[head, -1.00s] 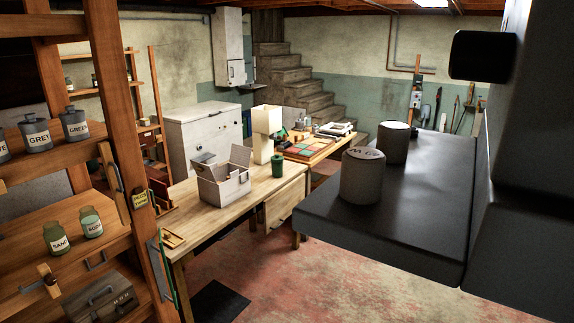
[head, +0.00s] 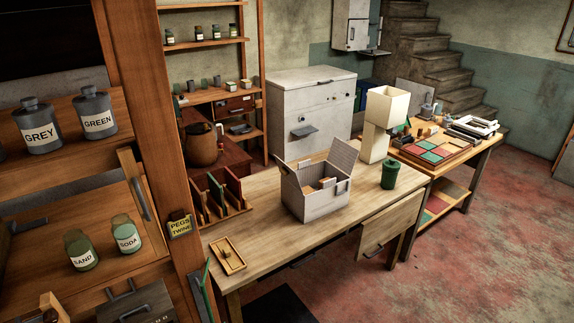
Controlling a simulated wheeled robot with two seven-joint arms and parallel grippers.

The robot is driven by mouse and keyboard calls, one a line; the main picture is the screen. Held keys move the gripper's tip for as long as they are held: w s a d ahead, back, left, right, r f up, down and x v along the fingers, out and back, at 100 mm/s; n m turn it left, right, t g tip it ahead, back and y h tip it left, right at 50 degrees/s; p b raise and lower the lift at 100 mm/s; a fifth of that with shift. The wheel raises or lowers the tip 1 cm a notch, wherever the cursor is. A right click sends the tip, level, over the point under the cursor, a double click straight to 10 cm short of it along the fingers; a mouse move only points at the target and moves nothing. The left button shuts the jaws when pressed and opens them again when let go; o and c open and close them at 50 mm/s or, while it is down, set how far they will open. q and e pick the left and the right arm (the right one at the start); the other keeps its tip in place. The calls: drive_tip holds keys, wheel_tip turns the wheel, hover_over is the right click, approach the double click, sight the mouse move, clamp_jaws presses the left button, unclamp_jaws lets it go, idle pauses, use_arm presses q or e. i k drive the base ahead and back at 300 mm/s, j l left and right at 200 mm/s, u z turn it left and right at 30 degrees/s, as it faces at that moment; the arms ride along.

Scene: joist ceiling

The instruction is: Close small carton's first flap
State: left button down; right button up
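The small carton (head: 315,203) is a whitish-grey box standing on the wooden workbench (head: 268,248). Its top is open. One flap (head: 344,157) stands up at the back right, and another sticks up at the left side. Some tan items show inside it, too small to make out. Neither of my grippers is in the head view.
A green cup (head: 389,174) and a cream lamp (head: 384,115) stand right of the carton. A small wooden tray (head: 228,256) lies at the bench's front left. A wooden post and jar shelf (head: 68,208) stand close on the left. Red floor at right is open.

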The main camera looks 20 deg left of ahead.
sight(286, 175)
drive_tip(key=i+l, duration=0.15)
drive_tip(key=i, duration=0.3)
drive_tip(key=i+l+u, duration=0.15)
drive_tip(key=i, duration=0.25)
drive_tip(key=i+l, duration=0.15)
drive_tip(key=i, duration=0.3)
drive_tip(key=j+u, duration=0.05)
